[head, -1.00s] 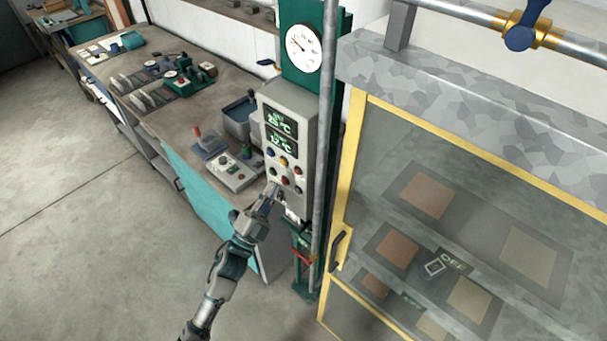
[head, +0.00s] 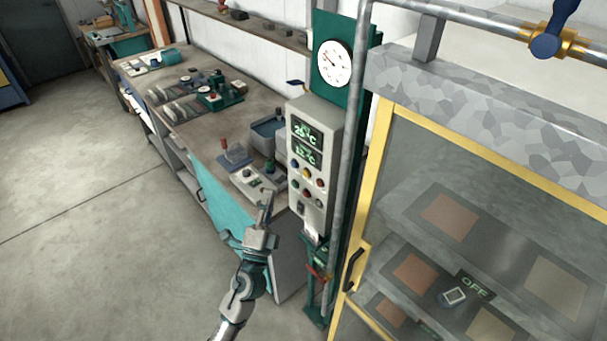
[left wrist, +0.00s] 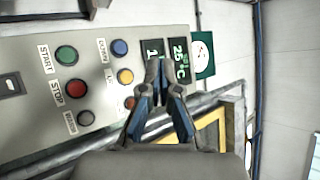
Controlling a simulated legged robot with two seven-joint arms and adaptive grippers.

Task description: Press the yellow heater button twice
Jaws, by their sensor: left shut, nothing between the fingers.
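The yellow button (head: 307,173) sits between a blue one (head: 295,163) and an orange-red one (head: 319,183). In the left wrist view the yellow button (left wrist: 125,76) lies left of the fingers, and the orange-red button (left wrist: 130,103) is partly covered by them. My left gripper (head: 267,197) is shut and empty, fingertips up, left of and below the box's buttons, apart from them. The left wrist view also shows its closed fingertips (left wrist: 157,68). My right gripper is out of view.
A workbench (head: 187,118) with small devices stands left of the box. A vertical grey pipe (head: 350,150) runs close at the box's right. A yellow-framed glass cabinet (head: 480,240) with an OFF sign fills the right. Open floor (head: 100,230) lies at the left.

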